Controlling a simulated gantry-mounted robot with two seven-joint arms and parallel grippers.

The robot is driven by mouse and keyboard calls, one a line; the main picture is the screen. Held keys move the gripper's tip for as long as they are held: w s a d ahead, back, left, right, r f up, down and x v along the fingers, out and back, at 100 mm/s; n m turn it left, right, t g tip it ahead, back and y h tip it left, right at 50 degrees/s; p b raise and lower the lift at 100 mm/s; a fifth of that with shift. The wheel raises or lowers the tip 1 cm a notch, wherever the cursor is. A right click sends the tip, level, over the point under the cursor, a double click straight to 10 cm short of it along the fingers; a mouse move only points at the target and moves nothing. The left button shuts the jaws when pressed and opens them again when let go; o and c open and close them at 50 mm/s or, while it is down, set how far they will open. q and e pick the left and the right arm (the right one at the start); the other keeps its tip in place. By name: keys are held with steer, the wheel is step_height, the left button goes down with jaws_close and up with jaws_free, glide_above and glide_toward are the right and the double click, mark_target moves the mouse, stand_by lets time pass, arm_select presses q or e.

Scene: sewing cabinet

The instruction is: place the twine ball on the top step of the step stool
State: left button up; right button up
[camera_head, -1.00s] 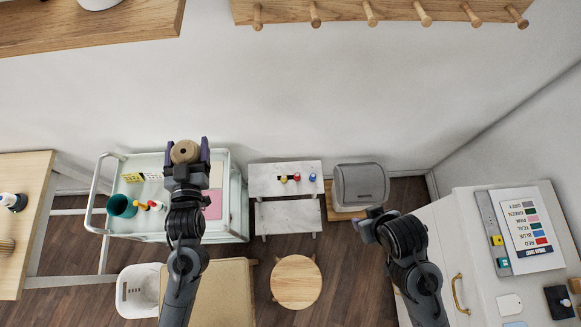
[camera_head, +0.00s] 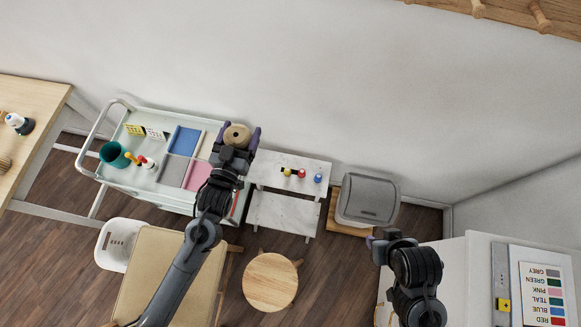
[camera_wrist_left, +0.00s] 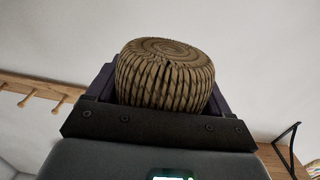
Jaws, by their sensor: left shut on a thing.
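The brown twine ball (camera_head: 237,136) is held between the fingers of my left gripper (camera_head: 238,139), which is shut on it, over the right end of the trolley. In the left wrist view the twine ball (camera_wrist_left: 166,75) sits between the dark fingers, its coiled top showing. The step stool (camera_head: 272,212) is white marble-like with two steps, just right of the held ball. Its top step (camera_head: 268,171) carries several small coloured items (camera_head: 302,174). My right gripper (camera_head: 384,238) is at the right, near the white cabinet; its jaws are too unclear to read.
The pale trolley (camera_head: 122,182) holds coloured panels, a teal cup (camera_head: 114,155) and small tools. A grey-covered box (camera_head: 369,198) stands right of the stool. A round wooden stool (camera_head: 270,283) stands in front. The top step's left part looks clear.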

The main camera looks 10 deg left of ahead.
arm_select(q)
step_height(320, 180, down, 23)
steer(key=d+m+h+b, duration=0.1)
steer(key=d+h+b, duration=0.1)
steer(key=b, duration=1.6)
steer(key=m+b, duration=0.1)
steer(key=b, duration=2.8)
glide_above(265, 169)
steer(key=shift+g+h, duration=0.3)
steer(key=shift+g, duration=0.1)
steer(key=f, duration=2.8)
steer(key=shift+w+d+f, duration=0.1)
steer(key=shift+w+f, duration=0.1)
steer(key=shift+f, duration=0.2)
step_height(265, 169, down, 4)
steer(key=b, duration=0.2)
steer(key=shift+b, duration=0.3)
steer(key=o, duration=1)
steer(key=shift+f, duration=0.15)
